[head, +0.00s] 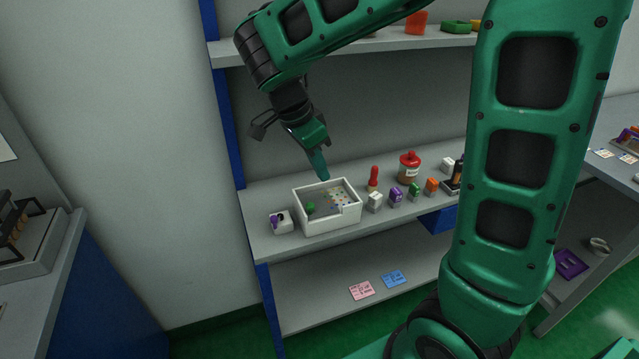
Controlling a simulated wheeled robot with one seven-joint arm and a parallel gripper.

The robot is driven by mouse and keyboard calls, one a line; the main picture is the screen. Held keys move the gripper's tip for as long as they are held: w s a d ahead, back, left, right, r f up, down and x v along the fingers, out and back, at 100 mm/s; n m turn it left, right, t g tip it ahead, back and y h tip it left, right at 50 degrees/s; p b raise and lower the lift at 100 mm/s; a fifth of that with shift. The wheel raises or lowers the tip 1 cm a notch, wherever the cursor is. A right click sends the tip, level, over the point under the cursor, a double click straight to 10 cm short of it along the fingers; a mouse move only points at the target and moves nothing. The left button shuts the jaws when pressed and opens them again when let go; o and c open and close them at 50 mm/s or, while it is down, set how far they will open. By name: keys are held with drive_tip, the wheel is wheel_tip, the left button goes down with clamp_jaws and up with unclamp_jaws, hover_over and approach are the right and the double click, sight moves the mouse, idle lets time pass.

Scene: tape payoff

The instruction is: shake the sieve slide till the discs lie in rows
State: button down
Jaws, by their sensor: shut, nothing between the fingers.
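A white open-topped box (333,221) sits on the grey shelf. Inside it is a grey slide plate (328,193) with several small pale and coloured discs scattered on it. A green knob (311,208) stands at the left inside the box. My gripper (322,175) points down just above the box's back wall, its green fingers shut with nothing between them. From this view I cannot tell whether the fingertips touch the box.
A small white block with a purple part (280,222) stands left of the box. To the right are several small coloured blocks, a red-handled item (373,178) and a red-lidded jar (409,168). Pink (361,290) and blue (394,279) cards lie on the lower shelf.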

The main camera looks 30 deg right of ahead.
sight(309, 204)
drive_tip(key=v, duration=0.2)
drive_tip(key=shift+a+r, duration=0.1)
drive_tip(key=shift+r, duration=0.15)
drive_tip(key=c, duration=2.4)
unclamp_jaws()
drive_tip(key=shift+a+r, duration=0.1)
drive_tip(key=shift+r, duration=0.15)
drive_tip(key=o, duration=0.7)
drive_tip(key=shift+m+g, duration=0.3)
drive_tip(key=shift+m, duration=0.4)
drive_tip(key=a, duration=0.6)
drive_tip(key=shift+a+f, duration=0.15)
drive_tip(key=shift+a, duration=0.1)
drive_tip(key=shift+o, duration=0.2)
drive_tip(key=x, duration=1)
drive_tip(key=shift+d+f, duration=0.15)
drive_tip(key=shift+f, duration=0.15)
drive_tip(key=shift+h, duration=0.3)
clamp_jaws()
